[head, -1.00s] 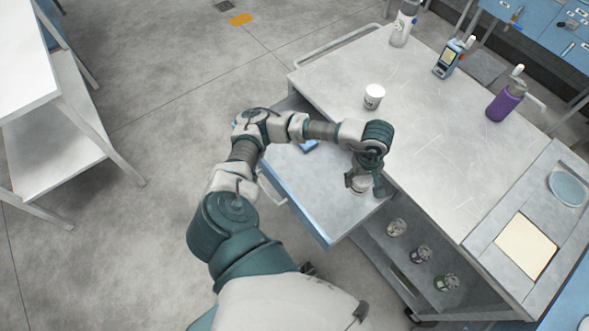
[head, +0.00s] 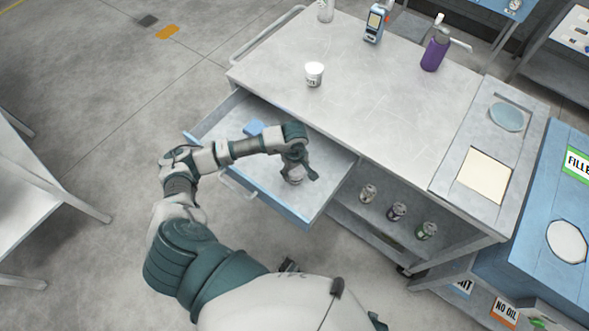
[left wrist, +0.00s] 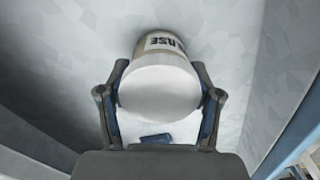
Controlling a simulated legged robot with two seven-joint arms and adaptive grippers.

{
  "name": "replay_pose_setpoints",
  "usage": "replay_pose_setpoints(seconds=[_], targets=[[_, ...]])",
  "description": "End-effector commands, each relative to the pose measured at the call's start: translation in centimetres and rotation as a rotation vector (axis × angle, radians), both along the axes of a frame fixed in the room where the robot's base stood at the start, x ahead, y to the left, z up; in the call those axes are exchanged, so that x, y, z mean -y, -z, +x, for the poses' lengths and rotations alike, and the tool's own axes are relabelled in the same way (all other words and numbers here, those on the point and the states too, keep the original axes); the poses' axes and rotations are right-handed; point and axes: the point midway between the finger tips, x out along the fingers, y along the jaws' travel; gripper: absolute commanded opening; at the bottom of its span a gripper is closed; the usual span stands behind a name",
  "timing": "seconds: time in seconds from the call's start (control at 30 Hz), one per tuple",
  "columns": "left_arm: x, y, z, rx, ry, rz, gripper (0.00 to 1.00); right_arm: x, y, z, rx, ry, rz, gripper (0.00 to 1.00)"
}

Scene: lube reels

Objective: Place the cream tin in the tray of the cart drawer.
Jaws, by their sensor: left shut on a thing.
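The cream tin (head: 294,179) is a short cylinder with a pale, flat end and dark lettering on its side. It also shows in the left wrist view (left wrist: 160,92), between the two fingers. My left gripper (head: 296,172) is shut on it and points down inside the open drawer (head: 262,192). In the left wrist view the drawer's grey floor lies beyond the tin. I cannot tell whether the tin touches that floor.
A small blue object (head: 254,128) lies in the drawer's back left. A white tub (head: 314,74), a handheld device (head: 376,22) and a purple bottle (head: 435,52) stand on the cart top (head: 370,105). Several cans (head: 397,211) stand on the shelf below.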

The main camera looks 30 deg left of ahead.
Motion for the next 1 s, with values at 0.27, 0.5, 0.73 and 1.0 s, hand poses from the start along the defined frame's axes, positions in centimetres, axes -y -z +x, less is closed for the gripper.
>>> replay_pose_setpoints(seconds=[0.27, 0.5, 0.73, 1.0], targets=[[-0.2, 0.2, 0.1, 0.002, -0.001, -0.001, 0.24, 0.1, -0.2, -0.1, 0.0, 0.0, -0.001, 0.0], [0.0, 0.1, 0.1, 0.002, -0.001, 0.001, 0.91, -0.3, -0.4, 0.2, 0.002, 0.002, 0.004, 0.0], [0.1, 0.1, 0.1, 0.002, -0.001, 0.002, 0.91, -0.3, -0.4, 0.2, 0.004, 0.002, 0.004, 0.0], [-0.1, -4.0, 0.2, 0.008, 0.001, 0.0, 0.91, 0.1, 0.1, -0.2, 0.0, 0.0, 0.0, 0.0]])
